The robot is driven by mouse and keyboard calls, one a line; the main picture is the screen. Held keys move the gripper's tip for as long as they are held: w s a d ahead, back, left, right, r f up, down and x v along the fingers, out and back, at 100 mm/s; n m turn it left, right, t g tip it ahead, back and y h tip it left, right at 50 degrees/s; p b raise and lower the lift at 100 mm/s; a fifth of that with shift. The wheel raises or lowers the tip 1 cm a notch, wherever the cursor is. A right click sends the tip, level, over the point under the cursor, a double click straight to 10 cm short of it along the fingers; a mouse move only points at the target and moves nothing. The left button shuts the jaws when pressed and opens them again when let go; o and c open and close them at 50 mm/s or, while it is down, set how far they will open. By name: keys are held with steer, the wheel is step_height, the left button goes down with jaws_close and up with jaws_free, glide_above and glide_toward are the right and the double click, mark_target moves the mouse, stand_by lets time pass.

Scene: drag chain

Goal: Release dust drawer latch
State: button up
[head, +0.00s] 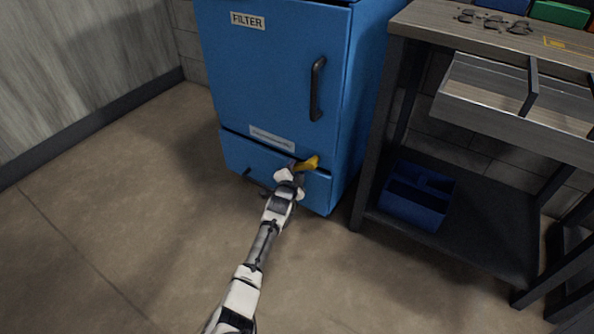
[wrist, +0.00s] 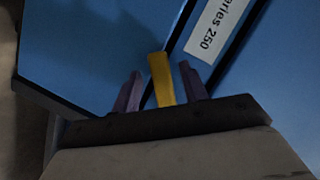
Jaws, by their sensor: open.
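The blue filter cabinet (head: 270,65) has a low dust drawer (head: 240,155) at its bottom, with a dark handle at the drawer's left. A yellow latch (head: 308,163) sits at the drawer's upper edge, right of the middle. My gripper (head: 292,171) is at the latch, partly covering it in the head view. In the wrist view the yellow latch (wrist: 161,80) stands between my two purple-grey fingers (wrist: 163,90). Small gaps show on both sides, so the fingers look open around it. The far end of the latch is hard to make out.
A dark handle (head: 317,88) is on the cabinet's upper door. To the right stands a workbench with an open wooden drawer (head: 480,115); a blue bin (head: 417,196) is on its lower shelf. The floor (head: 120,200) at left is clear.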

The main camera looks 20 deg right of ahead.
steer(key=shift+c, duration=0.4)
jaws_close()
